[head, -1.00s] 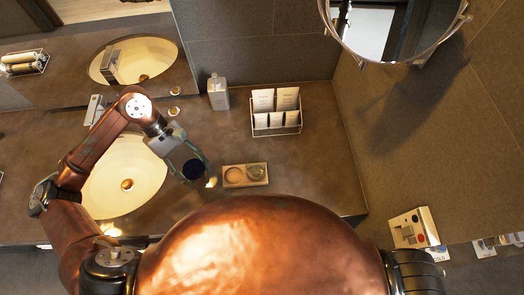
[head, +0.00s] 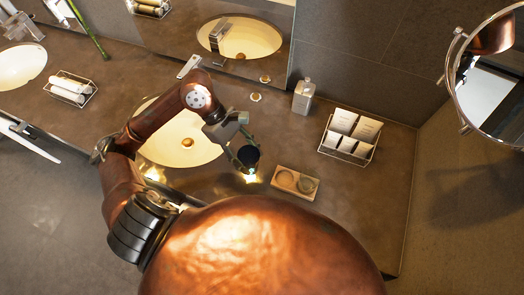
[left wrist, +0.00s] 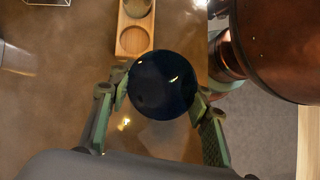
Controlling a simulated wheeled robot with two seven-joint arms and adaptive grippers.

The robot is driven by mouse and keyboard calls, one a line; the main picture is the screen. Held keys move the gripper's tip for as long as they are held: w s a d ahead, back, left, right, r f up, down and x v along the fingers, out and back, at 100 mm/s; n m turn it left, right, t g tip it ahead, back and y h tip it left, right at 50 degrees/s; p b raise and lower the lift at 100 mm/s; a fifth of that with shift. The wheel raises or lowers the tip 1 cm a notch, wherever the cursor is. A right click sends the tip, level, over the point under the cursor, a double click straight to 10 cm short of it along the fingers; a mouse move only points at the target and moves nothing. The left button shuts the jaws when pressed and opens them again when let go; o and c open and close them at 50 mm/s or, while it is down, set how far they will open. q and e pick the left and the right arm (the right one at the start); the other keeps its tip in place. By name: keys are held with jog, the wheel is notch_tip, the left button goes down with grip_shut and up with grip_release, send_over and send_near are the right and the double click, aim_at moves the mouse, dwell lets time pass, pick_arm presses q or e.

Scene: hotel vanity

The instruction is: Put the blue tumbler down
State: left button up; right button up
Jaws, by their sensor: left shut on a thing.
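The dark blue tumbler (head: 248,155) is held in my left gripper (head: 243,157), between the sink and the wooden tray. In the left wrist view the tumbler (left wrist: 162,85) shows as a round dark shape with the green fingers of my left gripper (left wrist: 160,100) closed on either side of it. The wooden tray (head: 277,181) lies just right of the tumbler and has two round recesses; the right one looks filled by a greyish round thing. The tray (left wrist: 133,42) also shows just beyond the tumbler in the wrist view. I cannot tell the tumbler's height above the counter. My right gripper is not in view.
The sink (head: 187,143) is left of the gripper. A soap bottle (head: 303,97) and a wire rack of cards (head: 349,136) stand behind the tray. A rack of rolled towels (head: 71,90) is at the far left. The counter right of the tray is bare.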

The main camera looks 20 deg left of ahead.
pick_arm(q)
jog(key=shift+w+a+f+p, duration=0.1)
jog(key=shift+w+f+p, duration=0.05)
jog(key=shift+w+f, duration=1.35)
jog(key=shift+w+d+f+p, duration=0.1)
jog(key=shift+w+f, duration=1)
jog(key=shift+f, duration=0.85)
jog(key=shift+w+a+f+p, duration=0.1)
jog(key=shift+w+f+p, duration=0.05)
jog(key=shift+w+f, duration=1.35)
jog(key=shift+s+f, duration=0.2)
jog(key=shift+f, duration=0.05)
jog(key=shift+f, duration=0.1)
jog(key=o, duration=1.3)
jog(key=shift+r, duration=0.25)
jog(key=b+v, duration=0.1)
jog(key=v, duration=1.1)
